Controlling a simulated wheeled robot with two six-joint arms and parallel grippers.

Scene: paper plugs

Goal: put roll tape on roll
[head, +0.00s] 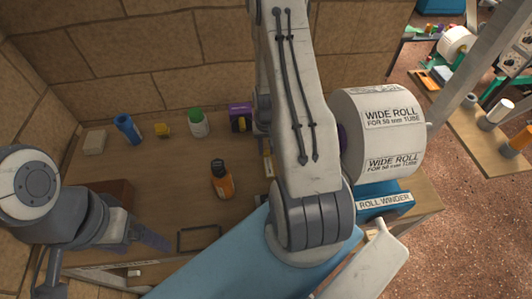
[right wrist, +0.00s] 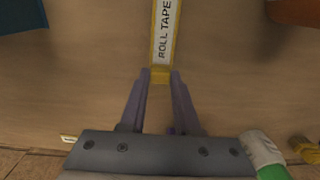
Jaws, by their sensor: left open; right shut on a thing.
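The roll tape (right wrist: 165,35) is a narrow labelled strip with yellow edges. In the right wrist view my right gripper (right wrist: 160,75) is shut on its near yellow end. Part of the roll tape (head: 268,164) shows in the head view beside my right arm, which hides most of that gripper. I cannot tell how high the tape is above the table. The wide white roll (head: 388,143) sits on the blue roll winder (head: 385,203), right of my right arm. My left gripper (head: 146,241) is open and empty near the table's front left.
An orange bottle (head: 222,182) stands mid-table (head: 165,190). A green-capped bottle (head: 198,124), blue cup (head: 127,128), yellow object (head: 163,130) and purple box (head: 240,117) are along the back wall. A dark frame (head: 198,238) lies at the front.

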